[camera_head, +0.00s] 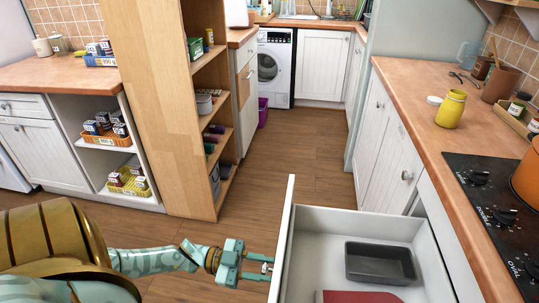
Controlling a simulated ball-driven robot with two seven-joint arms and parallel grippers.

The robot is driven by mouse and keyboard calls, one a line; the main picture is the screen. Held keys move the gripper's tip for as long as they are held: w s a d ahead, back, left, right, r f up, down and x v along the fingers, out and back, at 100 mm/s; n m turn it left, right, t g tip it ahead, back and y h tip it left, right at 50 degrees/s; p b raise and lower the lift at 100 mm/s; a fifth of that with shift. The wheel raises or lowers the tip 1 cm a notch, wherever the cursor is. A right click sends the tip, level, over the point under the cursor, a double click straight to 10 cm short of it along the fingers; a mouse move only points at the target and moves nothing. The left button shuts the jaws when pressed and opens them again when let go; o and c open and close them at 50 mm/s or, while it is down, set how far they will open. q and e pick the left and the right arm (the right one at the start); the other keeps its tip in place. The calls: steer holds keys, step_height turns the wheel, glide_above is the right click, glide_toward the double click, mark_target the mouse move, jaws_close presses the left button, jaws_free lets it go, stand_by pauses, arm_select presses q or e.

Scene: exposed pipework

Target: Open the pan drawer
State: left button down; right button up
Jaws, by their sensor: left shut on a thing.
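The pan drawer (349,218) stands pulled out from the right-hand counter, with its white inside showing at the bottom of the head view. A dark rectangular pan (380,263) and a red item (358,297), partly cut off by the frame, lie in it. My left gripper (266,267) is at the outer side of the drawer front (284,235), shut on its handle. The handle is mostly hidden by the jaws. My right gripper is not in view.
The hob (485,205) with an orange pot (528,178) is above the drawer on the right counter (440,140). A yellow jar (450,109) stands farther back. A wooden shelf unit (160,100) stands left. Wooden floor (305,150) is clear between the counters.

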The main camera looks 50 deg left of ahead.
arm_select(q)
steer(key=c, duration=1)
jaws_free()
steer(key=shift+c, duration=0.2)
steer(key=shift+a, duration=0.1)
steer(key=b+v, duration=0.1)
steer(key=v, duration=1.5)
steer(key=shift+s+a, duration=0.1)
steer(key=shift+s, duration=0.05)
